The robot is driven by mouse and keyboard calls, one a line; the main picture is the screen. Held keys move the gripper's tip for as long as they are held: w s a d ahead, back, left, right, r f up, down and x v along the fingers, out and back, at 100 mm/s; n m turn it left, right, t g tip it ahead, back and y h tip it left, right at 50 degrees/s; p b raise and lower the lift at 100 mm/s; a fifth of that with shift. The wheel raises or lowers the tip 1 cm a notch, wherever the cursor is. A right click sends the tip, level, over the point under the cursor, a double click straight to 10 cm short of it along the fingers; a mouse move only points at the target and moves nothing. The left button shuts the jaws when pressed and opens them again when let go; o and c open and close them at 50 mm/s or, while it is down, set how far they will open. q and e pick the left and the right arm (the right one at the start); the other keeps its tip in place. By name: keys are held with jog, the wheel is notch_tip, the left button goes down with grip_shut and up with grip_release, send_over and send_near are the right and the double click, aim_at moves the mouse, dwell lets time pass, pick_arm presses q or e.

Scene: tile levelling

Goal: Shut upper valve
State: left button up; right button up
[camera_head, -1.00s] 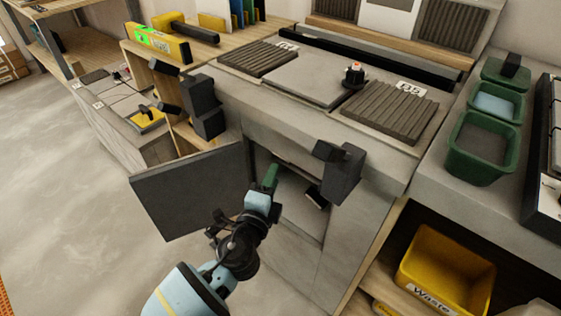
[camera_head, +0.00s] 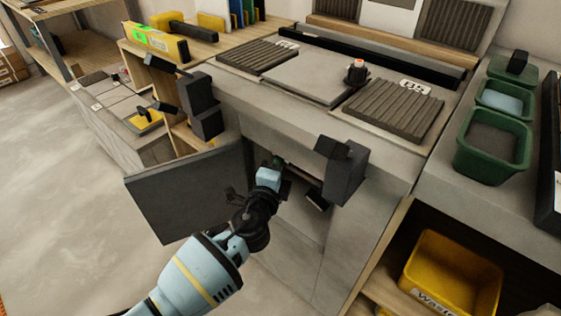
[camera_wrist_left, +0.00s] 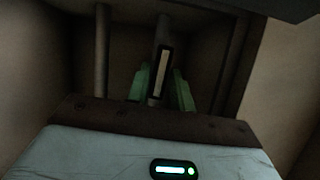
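My left gripper (camera_head: 277,163) reaches into the dark opening of the grey cabinet (camera_head: 300,222), past its open door (camera_head: 190,195). In the left wrist view its two green fingers (camera_wrist_left: 162,88) stand apart. An upright dark bar with a pale face (camera_wrist_left: 163,72) shows between them, perhaps a valve lever. Whether the fingers touch it is unclear. Vertical pipes (camera_wrist_left: 102,50) stand behind it, in shadow. I cannot tell which valve this is. In the head view the cabinet's inside is mostly hidden. My right gripper is not in view.
The door hangs open left of my arm. A dark block (camera_head: 343,172) sits at the opening's upper right corner, another (camera_head: 205,106) at its upper left. A yellow waste bin (camera_head: 452,272) stands low on the right. Green tubs (camera_head: 492,143) stand on the right counter.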

pick_arm(q)
grip_shut()
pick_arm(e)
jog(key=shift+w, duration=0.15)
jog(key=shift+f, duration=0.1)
pick_arm(q)
jog(key=shift+a+f+m+t+h+b, duration=0.15)
jog(key=shift+m+t+h+b, duration=0.4)
jog(key=shift+m+b, duration=1.35)
jog(key=shift+d+f+m+t+h+b, duration=0.15)
jog(key=shift+m+t+h+b, duration=0.35)
jog(key=shift+m+b, duration=1.4)
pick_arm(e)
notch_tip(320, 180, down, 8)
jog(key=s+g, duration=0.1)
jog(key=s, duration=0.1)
pick_arm(q)
jog(key=shift+a, duration=0.1)
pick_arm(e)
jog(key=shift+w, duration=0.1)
pick_arm(q)
jog(key=shift+o, duration=2)
grip_release()
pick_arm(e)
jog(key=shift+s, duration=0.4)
